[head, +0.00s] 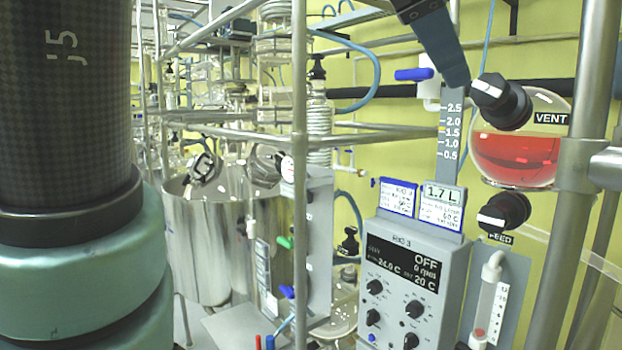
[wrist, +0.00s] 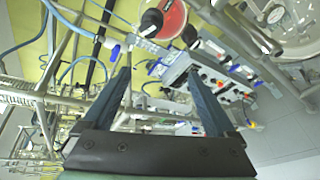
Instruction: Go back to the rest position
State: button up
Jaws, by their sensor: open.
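My gripper (wrist: 158,80) is open in the wrist view, its two dark blue fingers spread wide with nothing held between them. Beyond the fingertips are the flask with red liquid (wrist: 172,18) and the grey control box (wrist: 177,68), apart from the fingers as far as I can tell. In the head view a dark blue finger (head: 441,45) reaches down from the top edge, in front of the scale strip and left of the VENT knob (head: 501,101). My arm fills the left side of the head view.
Steel frame posts (head: 300,180) and rails stand close around the arm. The red flask (head: 515,148), FEED knob (head: 503,213) and control box reading OFF (head: 410,285) are at right. A steel vessel (head: 205,240) stands behind. A blue-handled valve (head: 414,74) is near the finger.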

jog(key=w+a+f+m+t+b, duration=0.2)
jog(key=w+f+m+t+b, duration=0.3)
jog(key=f+m+t+b, duration=0.55)
jog(key=s+a+f+m+t+y+b, duration=0.4)
jog(key=s+a+f+t+y, duration=0.1)
jog(key=s+f+y, duration=0.3)
notch_tip(320, 180, down, 2)
jog(key=shift+s+a+f+m+y, duration=0.25)
jog(key=shift+s+a+m+y, duration=0.15)
jog(key=shift+s+a, duration=0.15)
jog(key=shift+t, duration=0.25)
